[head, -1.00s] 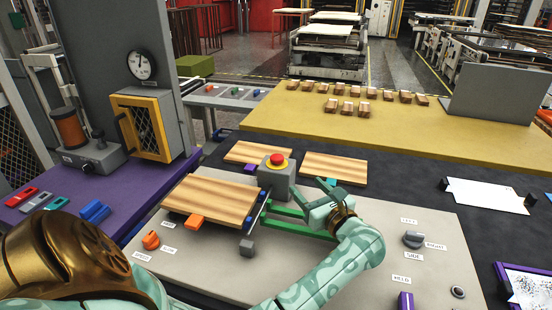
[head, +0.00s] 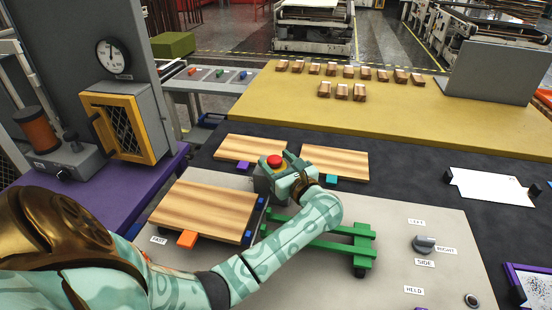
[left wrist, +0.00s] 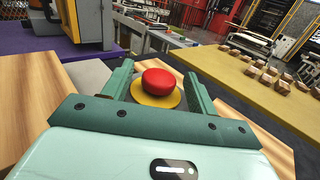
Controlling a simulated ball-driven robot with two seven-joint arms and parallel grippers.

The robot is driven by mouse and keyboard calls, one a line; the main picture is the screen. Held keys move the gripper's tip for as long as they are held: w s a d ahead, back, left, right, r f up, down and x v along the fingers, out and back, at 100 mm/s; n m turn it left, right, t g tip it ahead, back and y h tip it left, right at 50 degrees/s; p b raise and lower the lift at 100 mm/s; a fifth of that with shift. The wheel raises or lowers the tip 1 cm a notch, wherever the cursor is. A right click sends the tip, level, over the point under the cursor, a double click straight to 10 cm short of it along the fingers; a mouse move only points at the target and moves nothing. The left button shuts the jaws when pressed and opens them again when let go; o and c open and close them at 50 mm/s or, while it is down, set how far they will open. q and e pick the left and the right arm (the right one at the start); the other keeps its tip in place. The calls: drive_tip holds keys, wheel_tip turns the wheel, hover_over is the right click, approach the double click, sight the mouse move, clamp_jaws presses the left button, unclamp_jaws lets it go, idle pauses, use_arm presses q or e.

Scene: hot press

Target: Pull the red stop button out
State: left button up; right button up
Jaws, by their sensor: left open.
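The red stop button (head: 275,161) sits on a grey box (head: 262,183) at the middle of the panel. In the left wrist view the red button (left wrist: 159,82) rises from a yellow disc (left wrist: 157,99). My left gripper (head: 282,163) is open at the button. In the left wrist view its two green fingers (left wrist: 160,88) stand on either side of the red cap, with a gap visible on both sides. Much of the grey box is hidden behind my gripper. My right gripper is not in view.
Wooden boards (head: 205,210) lie left of and behind the button box. A green frame (head: 345,240) lies to the right on the grey panel, near a dark knob (head: 424,243). A yellow table (head: 300,110) with several wooden blocks is behind.

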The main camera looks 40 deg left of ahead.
use_arm(q)
clamp_jaws()
drive_tip(key=shift+r, duration=0.7)
unclamp_jaws()
